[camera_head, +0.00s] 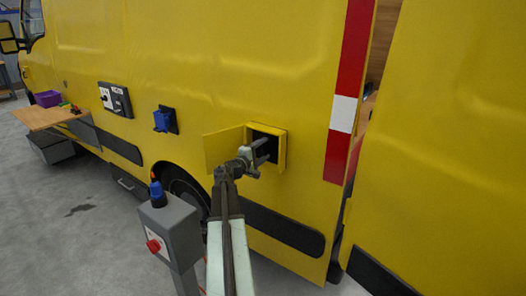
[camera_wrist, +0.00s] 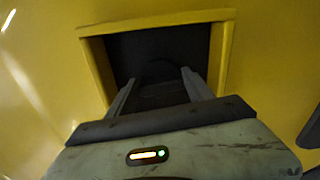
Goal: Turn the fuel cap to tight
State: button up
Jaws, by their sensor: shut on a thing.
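The fuel cap (camera_wrist: 158,70) is a dark round shape deep in the recess in the wrist view, in shadow and hard to make out. The yellow-framed fuel recess (camera_head: 281,152) is in the van's side, with its yellow flap (camera_head: 222,149) swung open to the left. My gripper (camera_head: 266,148) reaches into the recess. In the wrist view its two fingers (camera_wrist: 160,88) stand on either side of the dark cap, shut on it. The cap's turn marks cannot be seen. In the head view my gripper hides the cap.
A grey pedestal with a red button (camera_head: 153,246) and a blue item (camera_head: 157,192) on top stands left of my arm. A blue socket (camera_head: 162,120) and a dark panel (camera_head: 117,99) are on the van's side. A wooden table (camera_head: 45,118) is far left.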

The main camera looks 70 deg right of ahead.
jog(key=shift+m, duration=0.6)
jog(key=o, duration=1.4)
jog(key=shift+d, duration=0.1)
jog(key=shift+c, duration=0.2)
jog(key=v, duration=0.8)
jog(key=shift+f, duration=0.1)
